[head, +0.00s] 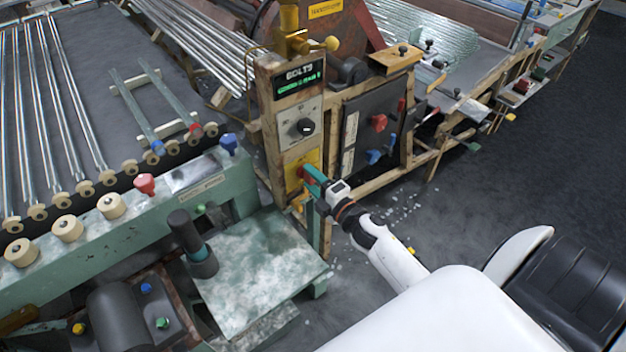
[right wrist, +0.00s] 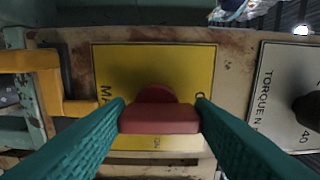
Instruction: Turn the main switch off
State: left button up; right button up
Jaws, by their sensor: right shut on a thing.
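The main switch is a red rotary knob with a red handle bar (right wrist: 160,120) on a yellow plate (right wrist: 190,62) in the right wrist view. The handle lies level across that picture, with small lettering below it that looks like "ON"; other lettering is partly hidden by my fingers. The yellow plate shows in the head view (head: 291,165) low on the wooden control post. My right gripper (head: 311,177) reaches it from the lower right, and its teal fingers (right wrist: 160,115) are shut on the handle's two ends. My left gripper is out of view.
A grey dial plate with a black knob (head: 303,127) and a green-lit display (head: 298,82) sit above the switch. A dark panel with red and blue handles (head: 379,123) stands to its right. A green machine bench (head: 260,280) is at lower left. Open floor lies right.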

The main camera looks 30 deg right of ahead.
jog(key=shift+f, duration=0.1)
jog(key=o, duration=1)
jog(key=shift+s, duration=0.15)
jog(key=s, duration=0.4)
jog(key=s+b, duration=0.1)
jog(key=s, duration=0.3)
jog(key=s+d+b, duration=0.1)
jog(key=s, duration=0.2)
jog(key=shift+s, duration=0.4)
